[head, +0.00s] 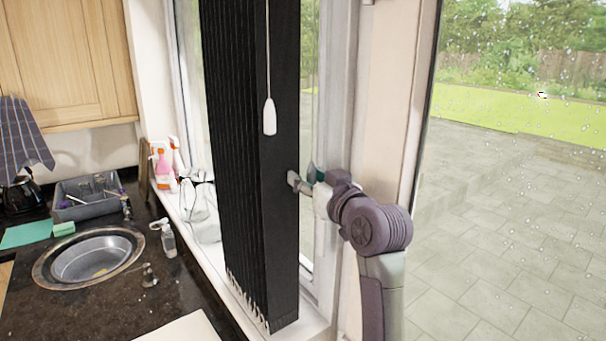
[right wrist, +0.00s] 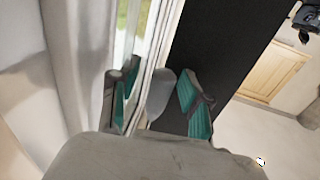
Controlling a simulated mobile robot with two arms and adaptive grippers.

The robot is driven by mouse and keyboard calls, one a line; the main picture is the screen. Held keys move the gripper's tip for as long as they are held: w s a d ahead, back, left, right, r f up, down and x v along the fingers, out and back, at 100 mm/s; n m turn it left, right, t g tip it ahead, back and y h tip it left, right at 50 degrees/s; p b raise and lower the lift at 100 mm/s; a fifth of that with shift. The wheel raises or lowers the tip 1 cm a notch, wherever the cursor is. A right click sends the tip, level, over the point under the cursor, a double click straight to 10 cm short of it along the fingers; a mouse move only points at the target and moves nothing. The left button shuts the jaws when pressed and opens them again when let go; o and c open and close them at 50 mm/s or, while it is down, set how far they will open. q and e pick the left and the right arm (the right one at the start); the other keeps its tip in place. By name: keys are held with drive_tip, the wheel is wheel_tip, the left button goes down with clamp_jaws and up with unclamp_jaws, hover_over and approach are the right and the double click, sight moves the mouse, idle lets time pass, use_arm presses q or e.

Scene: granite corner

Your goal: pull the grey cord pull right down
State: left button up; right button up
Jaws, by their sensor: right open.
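The grey cord pull (head: 269,117) looks pale, almost white. It hangs upright on a thin cord in front of the dark vertical blind (head: 235,150) in the head view. My right gripper (head: 302,177) is open, below and to the right of the cord pull, beside the blind's right edge. In the head view the fingers are apart from the cord pull. In the right wrist view the open fingers (right wrist: 158,78) show teal pads, with a pale grey rounded shape between them; I cannot tell what it is. My left gripper is not in view.
The window frame (head: 340,120) stands close behind my right gripper. The space in front of the blind looks clear.

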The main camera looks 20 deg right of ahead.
drive_tip(key=shift+w+d+f, duration=0.1)
drive_tip(key=shift+d+f, duration=0.05)
drive_tip(key=shift+d, duration=0.35)
drive_tip(key=shift+c, duration=1.7)
drive_tip(key=shift+s+a, duration=0.2)
drive_tip(key=shift+a, duration=0.3)
clamp_jaws()
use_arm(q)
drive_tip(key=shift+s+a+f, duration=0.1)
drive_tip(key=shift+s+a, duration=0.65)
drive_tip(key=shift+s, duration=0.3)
use_arm(e)
drive_tip(key=shift+d+f, duration=0.1)
drive_tip(key=shift+f, duration=0.05)
